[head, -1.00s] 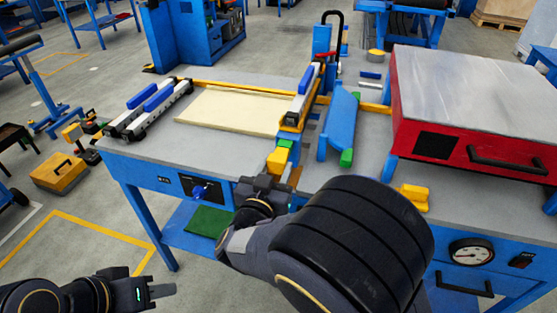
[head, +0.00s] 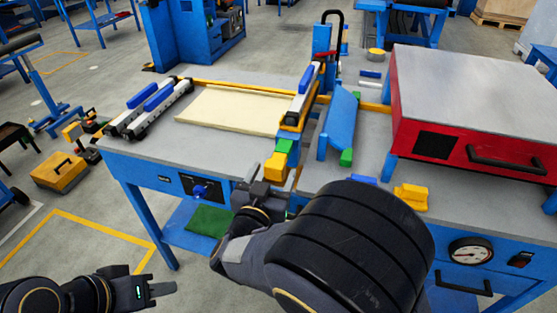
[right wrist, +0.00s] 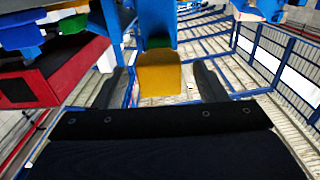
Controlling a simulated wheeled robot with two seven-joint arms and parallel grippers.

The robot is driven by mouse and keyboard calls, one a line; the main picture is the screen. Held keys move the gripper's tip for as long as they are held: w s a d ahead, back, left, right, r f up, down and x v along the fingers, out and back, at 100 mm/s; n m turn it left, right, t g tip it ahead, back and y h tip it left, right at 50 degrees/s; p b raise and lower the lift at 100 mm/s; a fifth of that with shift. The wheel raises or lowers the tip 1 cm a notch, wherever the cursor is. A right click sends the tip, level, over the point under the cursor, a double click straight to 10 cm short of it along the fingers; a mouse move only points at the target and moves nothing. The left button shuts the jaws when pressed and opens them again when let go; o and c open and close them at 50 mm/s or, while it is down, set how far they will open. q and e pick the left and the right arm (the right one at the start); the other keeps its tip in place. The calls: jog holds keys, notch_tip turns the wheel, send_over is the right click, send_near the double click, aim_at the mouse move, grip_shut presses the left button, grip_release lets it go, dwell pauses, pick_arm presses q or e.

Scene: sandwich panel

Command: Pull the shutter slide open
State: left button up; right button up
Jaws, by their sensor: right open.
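A yellow block (head: 275,166) with a green part (head: 284,147) behind it sits at the near end of a blue rail (head: 297,118) at the table's front edge. I cannot tell for sure that this is the shutter slide's handle. My right gripper (head: 271,186) is open just in front of the yellow block. In the right wrist view the yellow block (right wrist: 160,76) lies between the two open fingers (right wrist: 158,88), with gaps at both sides. My left gripper (head: 158,291) is low at the left, away from the table; its finger opening is not clear.
A cream panel (head: 230,110) lies on the grey tabletop (head: 140,148) left of the rail. A blue sloped piece with green ends (head: 340,122) stands to its right. A red box with a grey lid (head: 470,95) and a yellow block (head: 411,196) are further right.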

jog(key=shift+s, duration=0.1)
jog(key=p+v, duration=0.1)
jog(key=v, duration=0.8)
dwell(0.5)
dwell(0.4)
